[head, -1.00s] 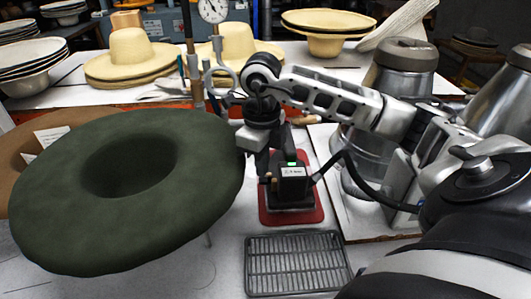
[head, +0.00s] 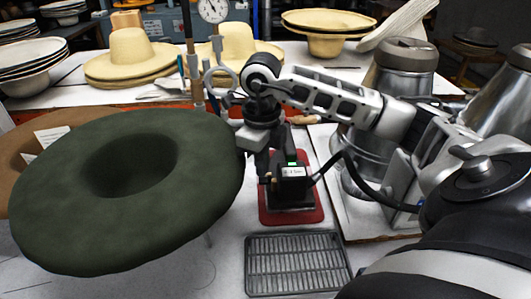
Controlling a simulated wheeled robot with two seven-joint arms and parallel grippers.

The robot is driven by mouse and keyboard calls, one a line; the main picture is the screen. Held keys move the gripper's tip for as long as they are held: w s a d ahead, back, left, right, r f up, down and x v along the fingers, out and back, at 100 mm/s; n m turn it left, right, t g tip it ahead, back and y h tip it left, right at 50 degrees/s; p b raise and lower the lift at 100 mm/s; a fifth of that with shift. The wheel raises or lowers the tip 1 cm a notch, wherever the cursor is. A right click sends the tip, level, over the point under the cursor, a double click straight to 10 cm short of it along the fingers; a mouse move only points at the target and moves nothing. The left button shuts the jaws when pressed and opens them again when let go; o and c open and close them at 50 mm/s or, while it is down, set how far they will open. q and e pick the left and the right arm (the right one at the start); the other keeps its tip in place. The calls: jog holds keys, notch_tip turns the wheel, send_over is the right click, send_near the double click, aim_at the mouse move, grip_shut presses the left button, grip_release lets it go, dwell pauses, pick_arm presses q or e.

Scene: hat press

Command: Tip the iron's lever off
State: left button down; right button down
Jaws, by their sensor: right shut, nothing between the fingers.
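The iron (head: 292,184) is a black block with a pale label and a small green light on its top. It stands on a red pad (head: 308,215) right of the green hat. Its lever is too small and too hidden by my arm to make out. My right gripper (head: 268,172) points down at the iron's left side, close to it, and is shut with nothing in it. I cannot tell whether it touches the iron. My left gripper is not in view.
A large dark green felt hat (head: 205,185) fills the left. A metal rack (head: 297,265) lies in front of the red pad. Straw hats (head: 128,55) and a dial gauge (head: 213,10) stand behind. Steel vessels (head: 405,62) stand at the right. Bare table shows left of the rack.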

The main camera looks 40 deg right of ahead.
pick_arm(q)
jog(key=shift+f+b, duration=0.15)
jog(key=shift+b, duration=0.25)
pick_arm(e)
jog(key=shift+f, duration=0.45)
